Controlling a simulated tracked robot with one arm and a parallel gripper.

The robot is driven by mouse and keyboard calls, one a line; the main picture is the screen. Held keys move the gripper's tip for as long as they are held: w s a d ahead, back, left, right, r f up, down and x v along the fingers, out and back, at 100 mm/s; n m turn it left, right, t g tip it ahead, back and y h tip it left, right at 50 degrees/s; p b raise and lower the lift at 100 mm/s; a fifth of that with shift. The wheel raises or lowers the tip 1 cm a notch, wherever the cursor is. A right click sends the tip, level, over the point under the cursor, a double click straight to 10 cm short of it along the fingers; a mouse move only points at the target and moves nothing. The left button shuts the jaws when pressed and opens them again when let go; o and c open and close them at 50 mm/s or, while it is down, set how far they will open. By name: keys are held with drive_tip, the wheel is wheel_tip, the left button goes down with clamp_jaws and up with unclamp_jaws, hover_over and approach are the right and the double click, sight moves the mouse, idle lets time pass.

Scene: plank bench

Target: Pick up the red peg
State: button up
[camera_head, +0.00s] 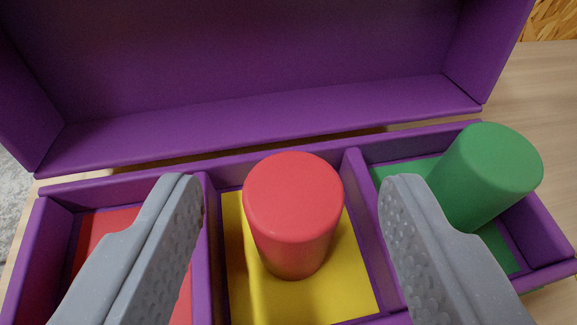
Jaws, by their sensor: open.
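The red peg (293,214) is a short cylinder standing upright in the middle compartment, on a yellow floor pad (338,292). My gripper (291,190) is open. Its two grey fingers are on either side of the red peg, with a gap on each side in the picture. Nothing is between the fingertips except the view of the peg. I cannot tell how far above or in front of the peg the fingertips are.
The purple box (240,163) has three compartments and an open lid (250,60) behind it. A green peg (486,178) leans in the right compartment, over a green pad. The left compartment has a red pad (104,228) and no visible peg. Wooden bench (535,95) shows at right.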

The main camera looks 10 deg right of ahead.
drive_tip(key=shift+x, duration=1.2)
drive_tip(key=shift+s+f, duration=0.1)
drive_tip(key=c, duration=1)
drive_tip(key=shift+c, duration=0.3)
